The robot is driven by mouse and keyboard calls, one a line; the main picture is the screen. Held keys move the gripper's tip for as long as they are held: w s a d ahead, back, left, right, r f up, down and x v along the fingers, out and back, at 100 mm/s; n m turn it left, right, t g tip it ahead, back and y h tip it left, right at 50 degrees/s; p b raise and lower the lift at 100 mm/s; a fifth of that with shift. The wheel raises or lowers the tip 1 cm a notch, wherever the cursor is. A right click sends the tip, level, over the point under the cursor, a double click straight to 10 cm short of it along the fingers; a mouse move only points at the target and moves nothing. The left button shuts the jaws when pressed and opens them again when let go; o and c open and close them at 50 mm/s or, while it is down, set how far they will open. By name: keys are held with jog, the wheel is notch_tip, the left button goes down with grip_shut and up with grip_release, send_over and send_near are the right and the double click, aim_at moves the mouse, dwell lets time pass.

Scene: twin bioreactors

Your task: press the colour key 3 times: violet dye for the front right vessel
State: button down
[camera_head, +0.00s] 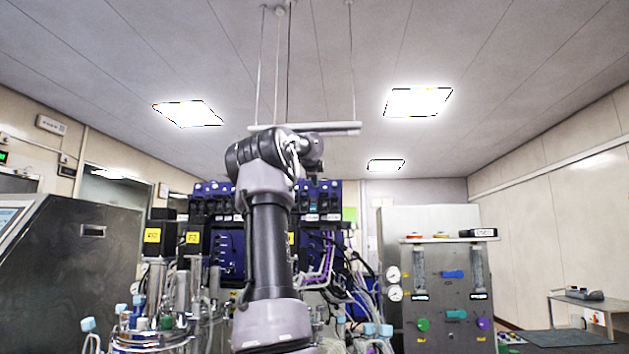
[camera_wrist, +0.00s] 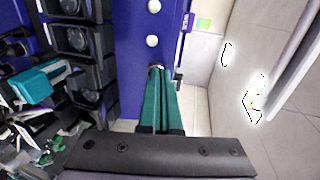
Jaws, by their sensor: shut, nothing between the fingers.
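In the wrist view, a blue panel (camera_wrist: 134,80) carries white round keys, one near the top edge (camera_wrist: 154,6) and one below it (camera_wrist: 152,41). I cannot read which is the colour key. My gripper (camera_wrist: 157,70) has its two teal fingers together, with tips at the panel beside a small round fitting that they partly cover. I cannot tell whether they touch. In the head view, the blue pump tower (camera_head: 228,255) stands behind my arm, which hides its middle and my gripper. A vessel top with metal fittings (camera_head: 150,338) shows at lower left; the right vessel is mostly hidden.
Black pump heads (camera_wrist: 78,40) and a teal-green part (camera_wrist: 40,82) lie left of the fingers. Purple tubing (camera_head: 325,262) hangs right of my arm. A grey gas panel (camera_head: 440,300) with coloured knobs stands at right. A steel cabinet (camera_head: 80,265) stands at left.

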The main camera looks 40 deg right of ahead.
jog(key=shift+w+d+f, duration=0.1)
jog(key=shift+w+d, duration=0.05)
jog(key=shift+d, duration=0.05)
jog(key=shift+a, duration=0.1)
jog(key=shift+v, duration=1)
jog(key=shift+s+a, duration=0.25)
jog(key=shift+s, duration=0.05)
jog(key=shift+w+d, duration=0.1)
